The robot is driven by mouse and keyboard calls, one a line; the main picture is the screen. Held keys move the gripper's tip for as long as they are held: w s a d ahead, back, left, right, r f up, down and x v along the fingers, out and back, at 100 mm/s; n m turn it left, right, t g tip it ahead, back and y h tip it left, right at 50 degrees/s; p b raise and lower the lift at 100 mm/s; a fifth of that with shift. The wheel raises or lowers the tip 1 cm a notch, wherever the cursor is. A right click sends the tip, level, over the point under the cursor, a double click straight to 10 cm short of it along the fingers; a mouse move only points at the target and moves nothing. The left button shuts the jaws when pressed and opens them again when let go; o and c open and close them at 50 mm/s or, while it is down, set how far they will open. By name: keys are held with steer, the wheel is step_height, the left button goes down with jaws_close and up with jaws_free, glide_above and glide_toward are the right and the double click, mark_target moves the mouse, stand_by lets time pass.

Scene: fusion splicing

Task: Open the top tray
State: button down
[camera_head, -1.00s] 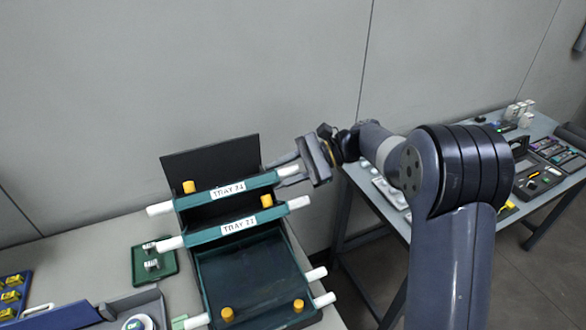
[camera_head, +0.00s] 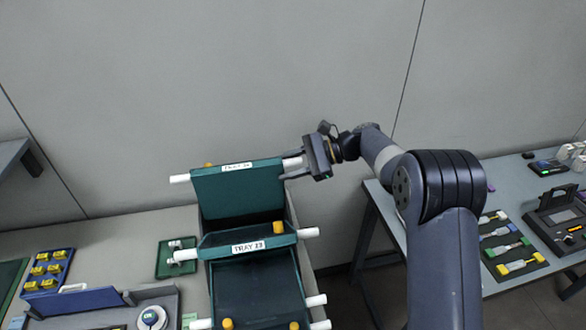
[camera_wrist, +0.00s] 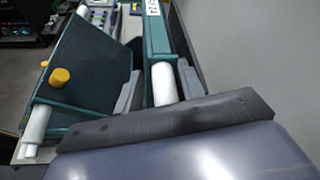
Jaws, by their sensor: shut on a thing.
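The top tray (camera_head: 238,190) is a green hinged panel raised steeply at the back of the tray stack, its label along the upper edge. White handles stick out from both ends of that edge. My gripper (camera_head: 291,168) is shut on the right-hand handle. In the wrist view, the white handle (camera_wrist: 163,84) sits between my two grey fingers. The tray below, whose label seems to read TRAY 23 (camera_head: 248,246), is also tilted and stands in front, with a yellow knob (camera_head: 279,228) on it. That lower tray also shows at left in the wrist view (camera_wrist: 92,62).
A dark lower tray (camera_head: 255,285) lies open below, with white handles and yellow knobs. A small green tray (camera_head: 172,262) and a blue rack of yellow pieces (camera_head: 45,272) are at left. A second table (camera_head: 470,215) with tools stands at right. The wall is close behind.

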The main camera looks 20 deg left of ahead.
steer(key=shift+w+a+f, duration=0.1)
steer(key=shift+w+a, duration=0.3)
steer(key=shift+w, duration=0.25)
steer(key=c, duration=1.3)
jaws_free()
steer(key=shift+w+a+f, duration=0.1)
steer(key=shift+a+f, duration=0.1)
steer(key=b+v, duration=0.2)
steer(key=v, duration=0.9)
